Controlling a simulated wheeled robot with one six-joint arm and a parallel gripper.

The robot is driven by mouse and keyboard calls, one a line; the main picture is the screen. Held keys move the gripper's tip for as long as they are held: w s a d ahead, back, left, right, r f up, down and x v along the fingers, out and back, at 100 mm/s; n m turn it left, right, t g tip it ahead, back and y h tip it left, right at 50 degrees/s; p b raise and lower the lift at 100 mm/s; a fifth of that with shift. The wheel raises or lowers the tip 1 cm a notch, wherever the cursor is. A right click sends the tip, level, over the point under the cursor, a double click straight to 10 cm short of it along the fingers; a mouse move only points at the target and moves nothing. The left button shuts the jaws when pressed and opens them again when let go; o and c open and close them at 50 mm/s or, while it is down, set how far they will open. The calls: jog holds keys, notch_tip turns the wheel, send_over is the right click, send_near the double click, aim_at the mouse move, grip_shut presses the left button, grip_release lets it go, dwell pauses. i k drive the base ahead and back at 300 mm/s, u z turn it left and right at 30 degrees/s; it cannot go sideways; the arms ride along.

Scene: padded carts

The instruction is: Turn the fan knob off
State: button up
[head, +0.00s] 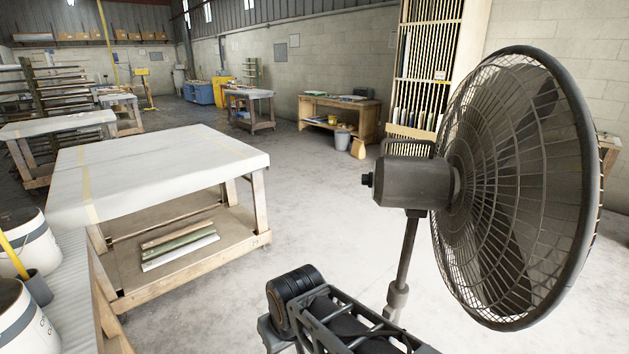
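A large dark grey pedestal fan (520,185) stands at the right. Its round cage faces right, and the motor housing (412,183) sits behind the cage on the left side. A small dark knob (368,180) sticks out from the back end of the housing, pointing left. Its setting cannot be read from here. The pole runs down from the housing to a collar and then passes out of sight behind my arm. Part of my arm shows at the bottom, below and left of the fan housing. My gripper is not in view.
A padded cart (155,170) with a white top and boards on its lower shelf stands at the left. White buckets (28,243) sit on a ribbed surface at the lower left. A wooden bench (345,108) and grey bucket (358,147) stand behind. Open floor lies between cart and fan.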

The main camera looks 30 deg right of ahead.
aim_at(367, 180)
jog(key=u, duration=0.25)
jog(key=i, duration=2.65)
jog(key=z, duration=0.45)
jog(key=i, duration=0.55)
jog(key=z, duration=3.4)
